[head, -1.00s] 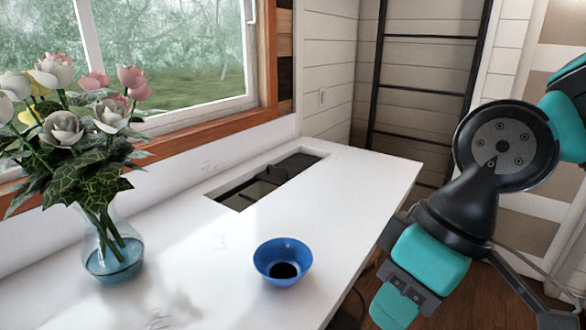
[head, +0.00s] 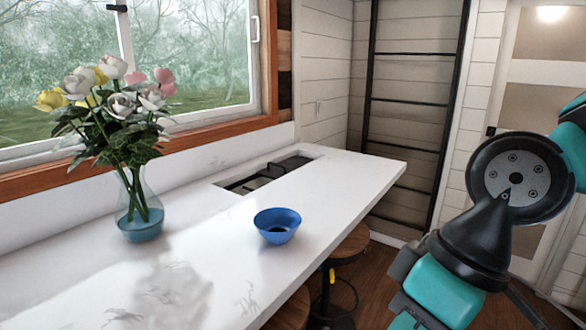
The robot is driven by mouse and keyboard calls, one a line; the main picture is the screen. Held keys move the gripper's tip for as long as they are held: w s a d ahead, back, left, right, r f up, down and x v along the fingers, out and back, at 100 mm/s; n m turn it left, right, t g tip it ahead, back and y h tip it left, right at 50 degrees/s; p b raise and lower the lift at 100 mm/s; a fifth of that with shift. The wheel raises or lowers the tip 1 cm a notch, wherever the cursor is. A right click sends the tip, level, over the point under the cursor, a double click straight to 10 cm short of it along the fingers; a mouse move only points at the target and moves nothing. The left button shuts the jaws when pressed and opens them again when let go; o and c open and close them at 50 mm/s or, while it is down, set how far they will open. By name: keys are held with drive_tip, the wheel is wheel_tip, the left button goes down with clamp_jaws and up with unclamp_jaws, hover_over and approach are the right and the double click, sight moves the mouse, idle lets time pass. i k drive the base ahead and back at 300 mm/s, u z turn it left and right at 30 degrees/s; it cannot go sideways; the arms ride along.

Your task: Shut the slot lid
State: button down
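The slot (head: 268,174) is a long dark rectangular opening in the white countertop, near the window wall and toward the counter's far end. Its dark interior shows, with some dark bars or parts inside. I cannot make out a separate lid panel. My arm shows at the right edge, off the counter's front side, and runs down past the bottom of the picture. My gripper's fingers are not in view.
A blue bowl (head: 277,227) sits on the white counter (head: 340,182) in front of the slot. A glass vase (head: 139,205) with flowers stands to the left. Round-topped stools (head: 350,246) stand under the counter's front edge. A dark ladder-like rack (head: 415,98) is behind.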

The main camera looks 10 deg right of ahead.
sight(276, 171)
drive_tip(key=z, duration=0.5)
drive_tip(key=i, duration=0.65)
drive_tip(key=z, duration=0.45)
drive_tip(key=i, duration=1.45)
drive_tip(key=u, duration=1.1)
drive_tip(key=i, duration=0.35)
drive_tip(key=u, duration=0.25)
